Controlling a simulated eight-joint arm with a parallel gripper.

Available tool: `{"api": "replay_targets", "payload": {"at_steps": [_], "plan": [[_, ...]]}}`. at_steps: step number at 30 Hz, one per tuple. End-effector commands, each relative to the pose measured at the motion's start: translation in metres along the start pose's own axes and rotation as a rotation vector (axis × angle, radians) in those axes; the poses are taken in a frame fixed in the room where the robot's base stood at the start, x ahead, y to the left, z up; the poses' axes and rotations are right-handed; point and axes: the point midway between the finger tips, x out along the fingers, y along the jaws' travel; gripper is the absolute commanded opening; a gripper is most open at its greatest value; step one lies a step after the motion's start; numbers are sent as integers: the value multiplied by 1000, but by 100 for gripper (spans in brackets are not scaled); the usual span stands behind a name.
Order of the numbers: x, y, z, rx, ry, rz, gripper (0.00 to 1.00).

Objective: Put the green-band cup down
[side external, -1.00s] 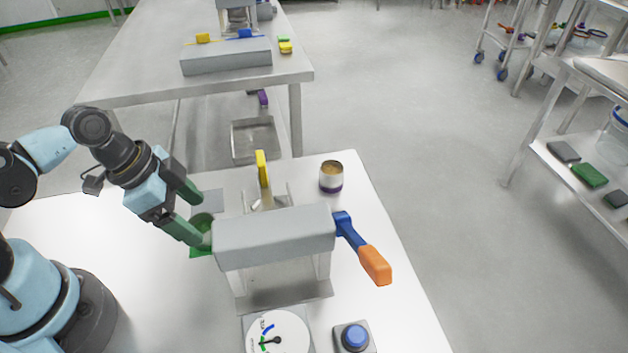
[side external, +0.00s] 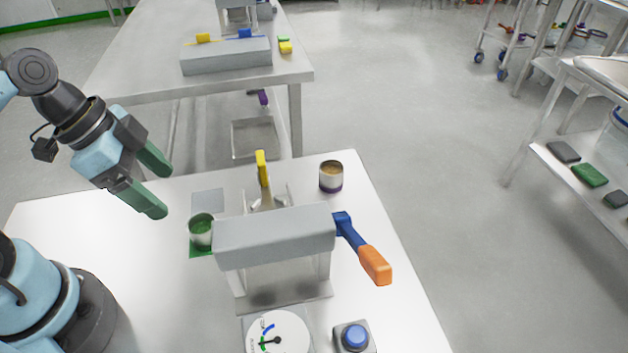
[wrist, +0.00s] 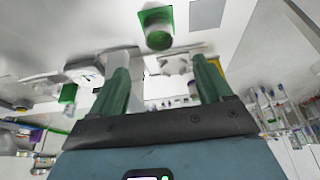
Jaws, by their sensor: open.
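The green-band cup (side external: 201,231) stands upright on a green square mat (side external: 196,251) on the white table, just left of the grey press-like machine. It looks green inside. My gripper (side external: 162,189) is open and empty, up and to the left of the cup, clear of it. In the wrist view the cup (wrist: 158,38) shows at the top, on the green mat (wrist: 147,6), beyond the open fingers (wrist: 162,75).
The grey machine (side external: 275,237) with an orange-tipped lever (side external: 374,264) stands right of the cup. A purple-band cup (side external: 331,177) stands behind it. A grey square (side external: 208,200) lies behind the green mat. A dial (side external: 278,335) and blue button (side external: 354,337) are in front.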

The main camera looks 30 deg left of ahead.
Motion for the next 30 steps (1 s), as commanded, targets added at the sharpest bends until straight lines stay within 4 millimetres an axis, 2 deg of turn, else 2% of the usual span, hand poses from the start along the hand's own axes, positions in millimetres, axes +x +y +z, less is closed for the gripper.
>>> {"api": "replay_targets", "payload": {"at_steps": [5,8,15,21,30], "plan": [[-6,0,0,-7,0,-4,79],[-6,-8,-2,-69,1,-42,79],[-1,-54,-16,-426,78,-254,79],[-2,-79,-28,-638,186,-362,79],[-3,-84,-31,-689,217,-382,79]]}}
